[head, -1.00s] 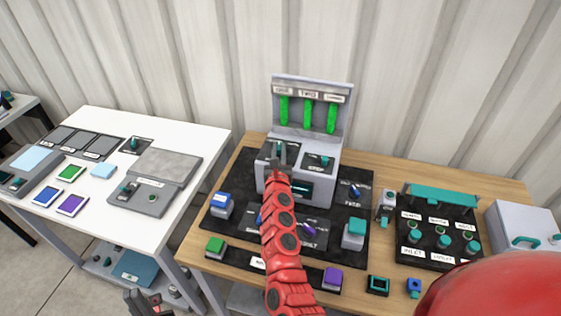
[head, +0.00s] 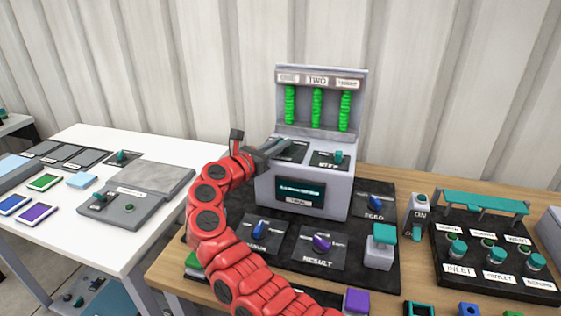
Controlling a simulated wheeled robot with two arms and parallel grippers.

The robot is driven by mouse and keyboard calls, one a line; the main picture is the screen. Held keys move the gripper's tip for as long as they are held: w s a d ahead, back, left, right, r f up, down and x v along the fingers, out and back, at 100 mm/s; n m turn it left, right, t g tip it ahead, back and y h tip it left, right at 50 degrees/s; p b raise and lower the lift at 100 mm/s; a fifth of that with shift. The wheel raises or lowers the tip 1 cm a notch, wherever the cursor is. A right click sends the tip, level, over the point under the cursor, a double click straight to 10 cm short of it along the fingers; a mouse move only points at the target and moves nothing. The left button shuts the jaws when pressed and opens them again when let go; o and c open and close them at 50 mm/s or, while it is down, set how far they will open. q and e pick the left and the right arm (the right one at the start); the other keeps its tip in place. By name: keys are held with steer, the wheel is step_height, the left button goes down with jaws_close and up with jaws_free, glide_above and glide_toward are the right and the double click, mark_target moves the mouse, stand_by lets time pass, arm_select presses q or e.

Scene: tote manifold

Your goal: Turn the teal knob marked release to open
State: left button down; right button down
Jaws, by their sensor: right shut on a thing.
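The grey console (head: 310,190) stands at the back of the wooden table with a dark panel (head: 293,152) on its left top. My right gripper (head: 279,147) reaches in from the left with its fingertips low over that panel. It is shut, and its fingers hide what they hold, which by its place is the panel's knob. No release label is readable there. To the right, a teal knob (head: 338,156) marked STEP stands on its own panel, clear of the gripper. My left gripper is not in view.
Above, several green columns (head: 317,108) show on the console's upright back. In front are blue (head: 259,229) and purple (head: 321,243) knobs and a teal-topped block (head: 381,246). A valve board (head: 490,255) stands right. A white table (head: 90,220) is left.

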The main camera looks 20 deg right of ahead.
steer(key=shift+w+a+r+m+g+h+b, duration=0.1)
steer(key=shift+w+a+m+g+h+b, duration=0.2)
steer(key=shift+a+m+g+h+b, duration=0.55)
steer(key=shift+d+r+g+b, duration=0.1)
steer(key=shift+d+g+b, duration=0.25)
steer(key=shift+b, duration=0.2)
steer(key=shift+d+m+g, duration=0.1)
steer(key=shift+m+g, duration=0.15)
steer(key=shift+g, duration=0.05)
steer(key=shift+d, duration=0.1)
steer(key=c, duration=0.8)
jaws_free()
steer(key=shift+f, duration=0.2)
steer(key=shift+g, duration=0.3)
steer(key=shift+s, duration=0.1)
